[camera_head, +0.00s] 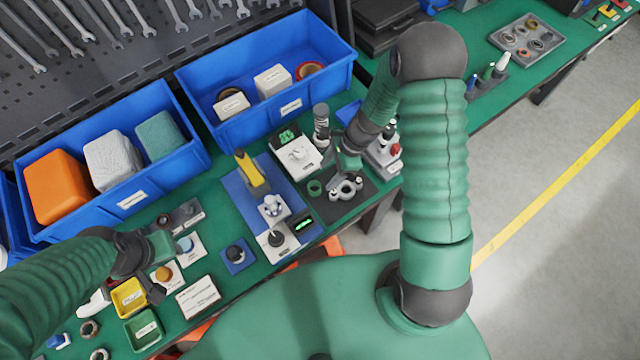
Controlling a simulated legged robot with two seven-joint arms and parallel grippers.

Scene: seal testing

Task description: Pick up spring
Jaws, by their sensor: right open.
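I cannot make out a spring for certain at this size. A grey banded cylinder (321,124) stands upright beside the white device with a green display (295,150). My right gripper (342,172) is open over the dark mat, just above a grey metal ring-shaped fitting (346,188); its own wrist hides part of this area. A green ring (315,187) lies on the mat to its left. My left gripper (150,290) is over the left part of the bench, near the small yellow bin (129,298); its fingers are too small to read.
Blue bins (205,160) line the back of the green bench below the tool board. A blue mat (236,190) with a yellow-handled tool (250,170) lies in the middle. A white-and-red device (385,153) stands right of my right gripper. A green bin (143,331) stands front left.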

